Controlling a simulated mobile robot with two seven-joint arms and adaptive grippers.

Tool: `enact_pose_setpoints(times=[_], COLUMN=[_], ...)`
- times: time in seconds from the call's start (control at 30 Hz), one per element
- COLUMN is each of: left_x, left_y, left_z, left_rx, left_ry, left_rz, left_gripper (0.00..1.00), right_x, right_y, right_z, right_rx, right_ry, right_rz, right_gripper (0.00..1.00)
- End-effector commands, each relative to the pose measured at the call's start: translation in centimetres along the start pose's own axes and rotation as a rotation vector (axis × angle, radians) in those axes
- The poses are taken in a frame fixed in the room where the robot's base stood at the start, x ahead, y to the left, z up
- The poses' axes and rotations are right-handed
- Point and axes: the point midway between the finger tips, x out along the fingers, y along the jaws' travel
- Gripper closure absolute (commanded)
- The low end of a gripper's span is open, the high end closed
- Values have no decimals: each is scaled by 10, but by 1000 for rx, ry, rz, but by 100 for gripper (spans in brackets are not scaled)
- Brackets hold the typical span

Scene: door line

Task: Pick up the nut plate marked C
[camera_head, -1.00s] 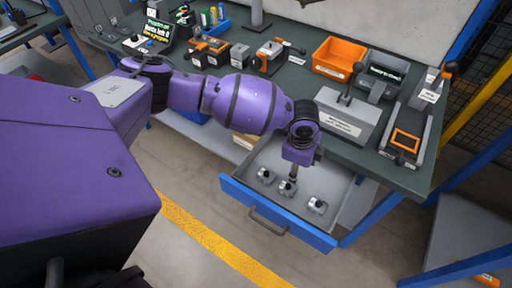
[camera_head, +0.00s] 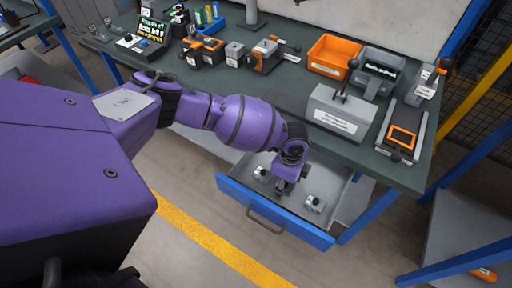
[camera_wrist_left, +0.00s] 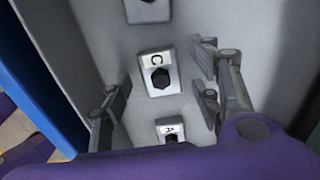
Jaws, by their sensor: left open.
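The nut plate marked C (camera_wrist_left: 160,76) lies on the drawer floor, a small light plate with a dark hexagonal nut. In the left wrist view it sits between the spread fingers of my left gripper (camera_wrist_left: 160,82), which is open and empty. In the head view my left gripper (camera_head: 282,187) reaches down into the open drawer and largely hides the middle plate. A plate marked A (camera_wrist_left: 171,131) lies nearer the wrist. A third plate (camera_wrist_left: 147,11) is at the top edge, its letter not shown. My right gripper is not in view.
The open drawer has a blue front (camera_head: 270,215) with a dark handle. Outer plates lie left (camera_head: 262,175) and right (camera_head: 313,204) of my gripper. The bench top (camera_head: 408,177) overhangs behind, with an orange bin (camera_head: 333,56) and a grey lever fixture (camera_head: 340,115).

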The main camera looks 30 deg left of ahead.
Motion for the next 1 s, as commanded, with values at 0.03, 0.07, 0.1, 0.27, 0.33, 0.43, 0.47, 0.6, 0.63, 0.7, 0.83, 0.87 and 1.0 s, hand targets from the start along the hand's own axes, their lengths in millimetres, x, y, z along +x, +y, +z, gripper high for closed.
enact_pose_setpoints(times=[0.03,0.07,0.1,0.27,0.33,0.43,0.47,0.6,0.63,0.7,0.83,0.87,1.0], left_x=[-2,-2,-2,-2,-2,-2,-2,-3,-3,-3,-7,-9,-26], left_y=[-2,-2,-2,-2,-2,-2,-2,-3,-3,-3,-3,-3,-3], left_z=[0,0,-1,-1,-1,-1,-1,-1,-1,-1,-1,-1,-2], left_rx=[1,1,1,1,1,1,1,1,1,1,1,1,2], left_ry=[0,0,0,1,1,1,1,1,1,1,2,2,3], left_rz=[-3,-3,-3,-3,-3,-4,-4,-5,-5,-5,-6,-6,-7], left_gripper=[43,46,51,72,81,94,98,100,100,100,100,100,100], right_x=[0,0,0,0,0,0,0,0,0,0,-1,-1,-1], right_y=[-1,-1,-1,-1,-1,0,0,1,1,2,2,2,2], right_z=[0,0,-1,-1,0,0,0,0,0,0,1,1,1], right_rx=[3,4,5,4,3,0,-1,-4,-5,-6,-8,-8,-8], right_ry=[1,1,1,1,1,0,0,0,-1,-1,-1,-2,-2], right_rz=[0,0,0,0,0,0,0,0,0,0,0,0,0], right_gripper=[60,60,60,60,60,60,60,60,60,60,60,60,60])
